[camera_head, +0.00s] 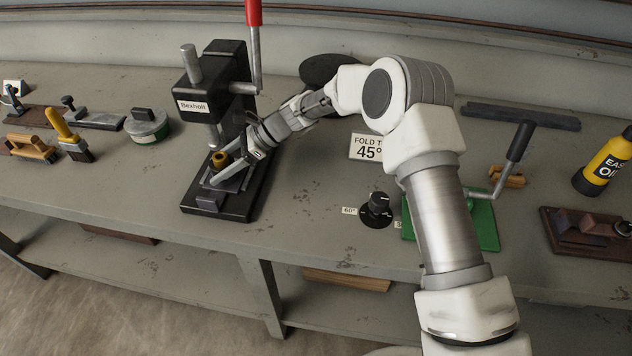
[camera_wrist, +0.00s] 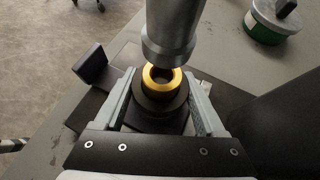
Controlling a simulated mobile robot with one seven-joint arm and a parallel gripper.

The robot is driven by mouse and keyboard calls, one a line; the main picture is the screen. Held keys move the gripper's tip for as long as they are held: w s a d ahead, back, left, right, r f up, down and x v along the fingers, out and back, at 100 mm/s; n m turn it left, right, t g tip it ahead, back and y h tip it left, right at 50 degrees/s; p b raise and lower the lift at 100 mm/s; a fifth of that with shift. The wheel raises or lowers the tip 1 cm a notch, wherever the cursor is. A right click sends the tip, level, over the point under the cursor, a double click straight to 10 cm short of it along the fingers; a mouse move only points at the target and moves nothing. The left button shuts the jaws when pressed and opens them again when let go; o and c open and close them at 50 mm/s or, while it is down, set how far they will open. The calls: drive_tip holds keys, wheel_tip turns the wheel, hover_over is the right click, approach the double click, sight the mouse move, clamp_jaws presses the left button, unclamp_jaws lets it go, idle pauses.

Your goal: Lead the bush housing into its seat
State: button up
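The bush housing (camera_wrist: 160,104) is a dark, rounded block with a gold bush (camera_wrist: 151,82) in its top; the gold bush also shows small in the head view (camera_head: 218,158). My gripper (camera_head: 224,168) reaches in from the right, low over the press base. In the wrist view its two pale fingers flank the housing and appear to press on its sides. The press ram (camera_wrist: 170,35), a steel cylinder, hangs just above the bush and hides part of it. The housing's underside and its seat are hidden.
The black press (camera_head: 218,85) labelled Bexholt, with a red-handled lever (camera_head: 253,15), stands behind the housing. A round tin (camera_head: 147,127) and a yellow-handled brush (camera_head: 66,130) lie to the left. A dial (camera_head: 377,210) and a green plate (camera_head: 485,222) lie to the right.

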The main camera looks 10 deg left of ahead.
sight(229, 161)
drive_tip(key=shift+o, duration=1.1)
drive_tip(key=shift+r, duration=0.2)
drive_tip(key=shift+o, duration=0.2)
drive_tip(key=shift+f, duration=0.1)
drive_tip(key=shift+p+v, duration=0.8)
drive_tip(key=shift+v, duration=0.95)
drive_tip(key=shift+o, duration=0.7)
drive_tip(key=shift+d+f, duration=0.15)
drive_tip(key=shift+f, duration=0.1)
drive_tip(key=shift+r, duration=0.1)
